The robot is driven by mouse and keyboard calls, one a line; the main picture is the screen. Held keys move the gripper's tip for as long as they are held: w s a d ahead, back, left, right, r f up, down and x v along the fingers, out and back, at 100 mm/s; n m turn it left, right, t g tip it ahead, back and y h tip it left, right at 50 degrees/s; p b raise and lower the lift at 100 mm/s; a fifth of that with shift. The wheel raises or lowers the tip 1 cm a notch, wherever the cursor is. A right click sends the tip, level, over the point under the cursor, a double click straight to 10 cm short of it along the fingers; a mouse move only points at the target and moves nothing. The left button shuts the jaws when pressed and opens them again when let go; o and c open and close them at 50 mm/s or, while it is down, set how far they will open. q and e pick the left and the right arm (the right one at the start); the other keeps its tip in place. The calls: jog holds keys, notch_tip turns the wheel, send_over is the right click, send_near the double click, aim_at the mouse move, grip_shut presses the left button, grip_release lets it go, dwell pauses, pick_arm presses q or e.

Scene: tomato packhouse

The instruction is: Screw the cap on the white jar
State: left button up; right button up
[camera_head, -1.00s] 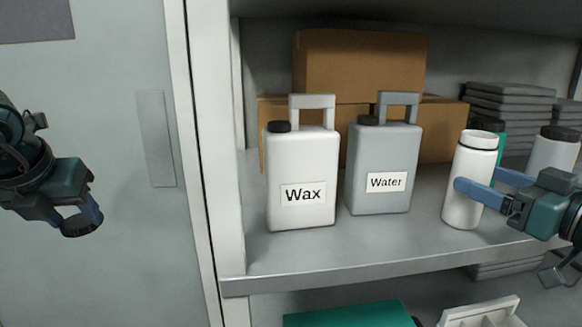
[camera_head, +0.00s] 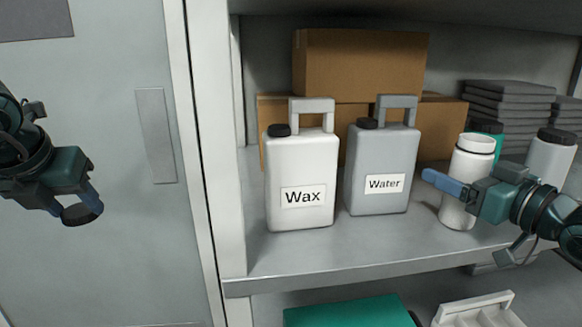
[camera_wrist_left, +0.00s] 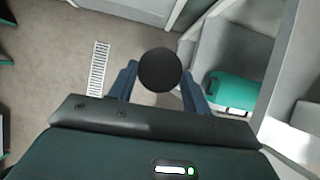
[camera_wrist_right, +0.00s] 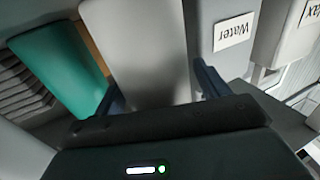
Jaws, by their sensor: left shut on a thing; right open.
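The white jar (camera_head: 457,212) stands upright on the shelf at the right, its top uncapped. My right gripper (camera_head: 440,182) is open in front of the jar's side in the head view. In the right wrist view the white jar (camera_wrist_right: 140,55) lies between and beyond the open fingers (camera_wrist_right: 162,92). The black cap (camera_wrist_left: 159,70) is between the fingers of my left gripper (camera_wrist_left: 158,82). In the head view my left gripper (camera_head: 85,203) is shut on the cap (camera_head: 80,214), far left of the jar, in front of the grey door.
A white Wax canister (camera_head: 285,165) and a grey Water canister (camera_head: 365,155) stand left of the jar. Cardboard boxes (camera_head: 360,60) and stacked grey trays (camera_head: 510,100) are behind.

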jog(key=shift+c, duration=0.2)
jog(key=c, duration=1)
jog(key=shift+r, duration=0.1)
